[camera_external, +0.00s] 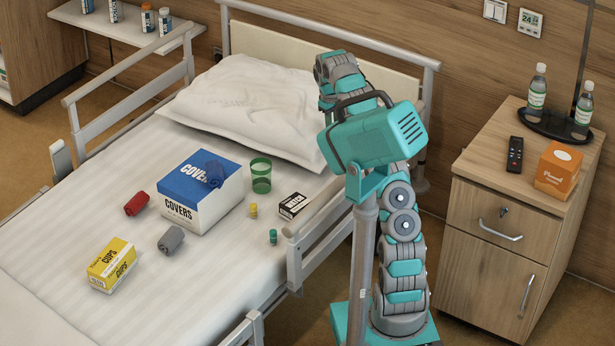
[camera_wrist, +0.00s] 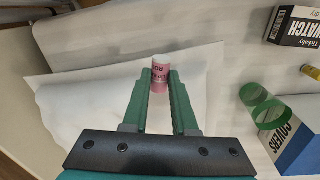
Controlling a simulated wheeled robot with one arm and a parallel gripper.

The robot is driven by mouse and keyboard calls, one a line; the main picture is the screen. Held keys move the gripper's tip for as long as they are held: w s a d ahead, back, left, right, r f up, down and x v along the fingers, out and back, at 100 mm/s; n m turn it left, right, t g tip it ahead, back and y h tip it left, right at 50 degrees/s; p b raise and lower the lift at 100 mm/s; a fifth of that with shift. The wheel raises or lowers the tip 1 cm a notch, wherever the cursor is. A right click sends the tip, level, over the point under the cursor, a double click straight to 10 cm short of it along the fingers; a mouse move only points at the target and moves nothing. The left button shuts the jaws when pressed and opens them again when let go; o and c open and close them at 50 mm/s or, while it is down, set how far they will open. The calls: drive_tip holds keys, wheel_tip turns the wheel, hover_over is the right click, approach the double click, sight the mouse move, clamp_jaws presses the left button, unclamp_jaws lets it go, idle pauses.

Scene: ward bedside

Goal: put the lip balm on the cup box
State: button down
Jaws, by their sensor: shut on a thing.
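The cup box (camera_external: 112,265) is a yellow and white carton marked CUPS. It lies on the bed at the front left in the external view and is out of the wrist view. My gripper (camera_wrist: 161,85) shows in the wrist view with its two green fingers shut on a small pink and white cylinder, which I take to be the lip balm (camera_wrist: 160,68). The lip balm is held at the fingertips, with the white pillow (camera_wrist: 90,105) behind it. In the external view my fingers and the lip balm are hidden by my arm and body.
On the bed stand a blue and white COVERS box (camera_external: 180,215), a green cup (camera_external: 261,175), a black and white box (camera_external: 293,205), small yellow (camera_external: 253,210) and teal (camera_external: 273,237) cylinders, and red (camera_external: 136,204) and grey (camera_external: 171,239) rolls. Bed rails (camera_external: 330,230) edge the near side.

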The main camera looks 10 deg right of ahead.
drive_tip(key=d+f+m, duration=0.3)
drive_tip(key=d, duration=1.1)
drive_tip(key=w+a+r+n+t+y+b, duration=0.1)
drive_tip(key=a+r+n+t, duration=0.1)
drive_tip(key=a, duration=1.3)
drive_tip(key=w+a+r+n+t+y+b, duration=0.1)
drive_tip(key=a+r, duration=0.1)
drive_tip(key=a, duration=1.3)
drive_tip(key=s+a+n+t+y, duration=0.1)
drive_tip(key=s+a+y, duration=0.1)
drive_tip(key=a, duration=0.9)
drive_tip(key=s+a+n+t+y, duration=0.1)
drive_tip(key=s+a, duration=0.4)
drive_tip(key=a, duration=0.7)
drive_tip(key=s+a+n+y, duration=0.2)
drive_tip(key=s+a+y, duration=0.1)
drive_tip(key=a, duration=0.8)
drive_tip(key=shift+s+a+r+t, duration=0.15)
drive_tip(key=shift+a+r+t, duration=0.1)
drive_tip(key=shift+t, duration=0.15)
drive_tip(key=s+a+y, duration=0.3)
drive_tip(key=s+a, duration=0.5)
drive_tip(key=a, duration=0.2)
drive_tip(key=t+y+p, duration=0.2)
drive_tip(key=t+y, duration=0.2)
drive_tip(key=t, duration=0.1)
hover_over(115, 260)
drive_tip(key=shift+w+f+b, duration=0.1)
drive_tip(key=shift+f+b, duration=0.3)
drive_tip(key=shift+f, duration=3.8)
